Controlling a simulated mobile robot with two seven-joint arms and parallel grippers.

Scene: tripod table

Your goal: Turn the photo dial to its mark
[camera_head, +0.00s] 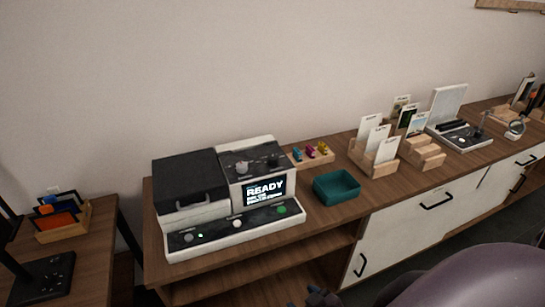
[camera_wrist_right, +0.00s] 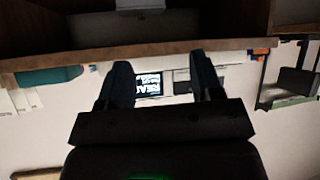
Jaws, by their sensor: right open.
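A white and black photo machine (camera_head: 183,254) stands on the wooden cabinet left of centre in the head view, with a lit screen (camera_head: 264,190) reading READY. Its sloped upper panel carries a grey knob (camera_head: 242,167) and a second knob (camera_head: 273,161). Its front panel has round controls, one green (camera_head: 282,210). Which knob is the photo dial, and where its mark lies, is too small to tell. In the right wrist view, which is upside down, my right gripper (camera_wrist_right: 162,76) is open and empty, with the screen (camera_wrist_right: 149,84) visible beyond between its fingers. My left gripper is not in view.
A teal tray (camera_head: 336,200) stands just right of the machine, with small coloured figures on a wooden stand (camera_head: 298,160) behind it. Card holders (camera_head: 374,166) stand further right. A side table (camera_head: 95,250) is at the left. The cabinet's front edge lies before the machine.

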